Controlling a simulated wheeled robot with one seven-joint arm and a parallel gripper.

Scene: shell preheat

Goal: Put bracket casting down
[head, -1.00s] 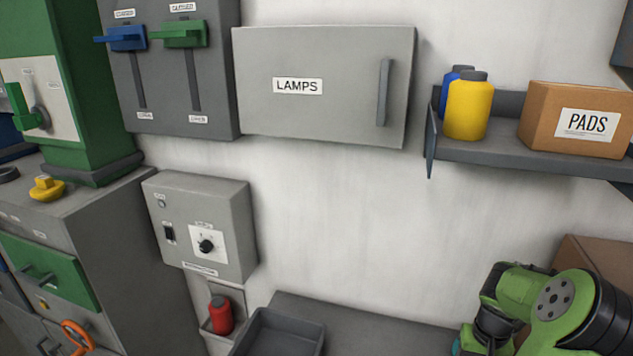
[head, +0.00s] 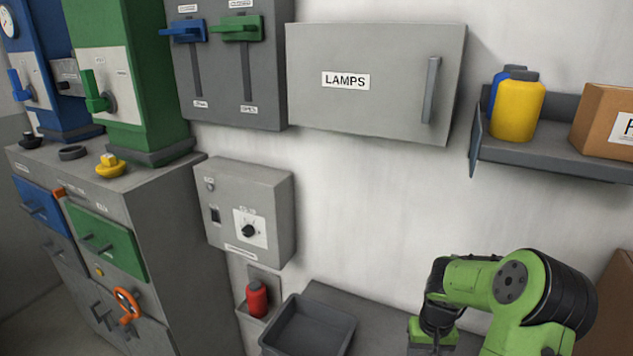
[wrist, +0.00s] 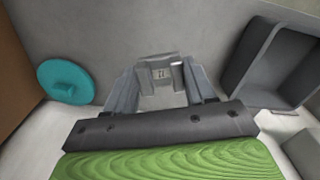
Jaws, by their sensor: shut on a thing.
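The bracket casting (wrist: 160,74) is a small pale grey block-like piece with a tiny dark-marked label, seen in the wrist view. My gripper (wrist: 161,86) is shut on it, with one grey finger on each side. The grey bench surface shows around and beyond the casting; I cannot tell whether the casting touches it. In the head view my green and black arm is at the lower right, its jaws and the casting below the picture's edge or hidden.
A dark open tray (head: 312,325) sits on the bench; it also shows right of my gripper in the wrist view (wrist: 262,65). A teal knobbed disc (wrist: 65,80) lies left. A red bottle (head: 257,299) stands in a wall holder. A shelf (head: 550,155) and lamps cabinet (head: 375,85) are above.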

